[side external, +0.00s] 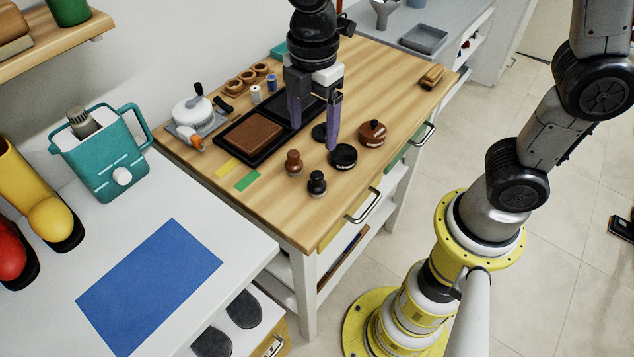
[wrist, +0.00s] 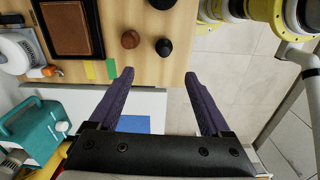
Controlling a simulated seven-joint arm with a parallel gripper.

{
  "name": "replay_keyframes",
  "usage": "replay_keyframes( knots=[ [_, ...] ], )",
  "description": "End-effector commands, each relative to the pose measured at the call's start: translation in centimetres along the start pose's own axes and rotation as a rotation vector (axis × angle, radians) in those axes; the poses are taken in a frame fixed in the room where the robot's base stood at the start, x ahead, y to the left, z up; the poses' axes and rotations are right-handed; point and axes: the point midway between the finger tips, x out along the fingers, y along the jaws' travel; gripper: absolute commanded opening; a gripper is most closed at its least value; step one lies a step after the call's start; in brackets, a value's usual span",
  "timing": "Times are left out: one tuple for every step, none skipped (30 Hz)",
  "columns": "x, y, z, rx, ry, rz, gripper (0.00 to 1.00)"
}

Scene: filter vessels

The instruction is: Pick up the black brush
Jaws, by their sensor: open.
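I cannot tell for certain which item is the black brush. A small dark elongated item (side external: 223,104) lies beside the white lidded device, and a black knobbed piece (side external: 316,183) stands near the counter's front edge. That black piece also shows in the wrist view (wrist: 163,47), ahead of the fingertips. My gripper (side external: 313,137) is open, with purple fingers pointing down over the wooden counter, by the black tray. In the wrist view, the space between its fingers (wrist: 159,74) is empty.
A brown knobbed piece (side external: 293,163) stands beside the black one. A round black piece (side external: 343,156) and a round brown one (side external: 372,133) are close by. A black tray (side external: 228,152) holds a brown pad (side external: 250,137). The counter's right part (side external: 395,85) is mostly clear.

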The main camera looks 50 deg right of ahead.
Motion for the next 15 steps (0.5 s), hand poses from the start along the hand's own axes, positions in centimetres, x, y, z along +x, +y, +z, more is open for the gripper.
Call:
replay_keyframes(
  knots=[
    [0.9, -0.1, 0.1, 0.001, -0.002, -0.004, 0.82],
    [1.5, -0.1, 0.1, 0.001, -0.003, -0.006, 0.82],
    [2.3, -0.2, 0.1, 0.002, -0.003, -0.007, 0.82],
    [2.9, -0.2, 0.1, 0.002, -0.003, -0.006, 0.82],
    [3.5, -0.1, 0.1, 0.002, -0.003, -0.006, 0.82],
    [4.3, -0.2, 0.1, 0.003, -0.003, -0.006, 0.82],
    [4.8, -0.2, 0.1, 0.003, -0.002, -0.005, 0.82],
    [5.3, -0.2, 0.1, 0.003, -0.002, -0.005, 0.82],
    [5.9, -0.2, 0.1, 0.003, -0.002, -0.004, 0.82],
    [6.2, -0.1, 0.1, 0.003, -0.002, -0.003, 0.82],
    [6.6, -0.1, 0.1, 0.003, -0.001, -0.003, 0.82],
    [7.0, -0.1, 0.1, 0.004, -0.001, -0.002, 0.82],
    [7.2, -0.1, 0.1, 0.004, -0.001, -0.001, 0.82],
    [7.3, -0.1, 0.1, 0.004, -0.001, -0.001, 0.82],
    [7.5, -0.1, 0.1, 0.004, -0.001, -0.001, 0.82]
  ],
)
